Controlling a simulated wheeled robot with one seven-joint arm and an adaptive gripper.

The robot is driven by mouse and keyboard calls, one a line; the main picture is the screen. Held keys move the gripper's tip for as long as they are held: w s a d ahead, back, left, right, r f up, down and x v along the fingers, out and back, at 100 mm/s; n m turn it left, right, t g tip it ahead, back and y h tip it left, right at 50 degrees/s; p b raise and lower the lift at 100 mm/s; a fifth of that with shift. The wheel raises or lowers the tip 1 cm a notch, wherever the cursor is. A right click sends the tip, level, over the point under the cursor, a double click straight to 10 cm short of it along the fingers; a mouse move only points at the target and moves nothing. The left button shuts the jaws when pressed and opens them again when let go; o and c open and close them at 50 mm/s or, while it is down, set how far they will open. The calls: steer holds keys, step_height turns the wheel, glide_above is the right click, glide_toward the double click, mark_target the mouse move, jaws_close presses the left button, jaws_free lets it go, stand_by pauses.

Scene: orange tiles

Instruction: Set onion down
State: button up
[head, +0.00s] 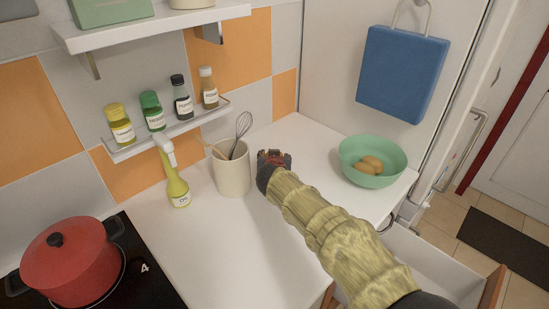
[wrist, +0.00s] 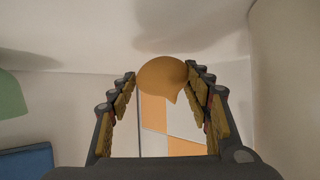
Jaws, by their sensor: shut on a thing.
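My gripper (head: 274,160) is above the white counter (head: 215,250), just right of the cream utensil crock. In the wrist view, my gripper (wrist: 162,84) is shut on a yellow-brown onion (wrist: 162,76), held between its two padded fingers near the tips. The onion's pointed end faces down in that picture. In the head view the gripper hides the onion, so I cannot tell its height above the counter.
The crock (head: 232,176) with a whisk and the oil bottle (head: 177,182) stand to the left. A green bowl (head: 353,168) with brownish round items stands to the right. A red pot (head: 70,262) sits on the hob. The counter's front left is clear. A drawer (head: 425,262) is open below.

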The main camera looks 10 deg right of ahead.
steer(key=o, duration=1.3)
steer(key=v, duration=1.2)
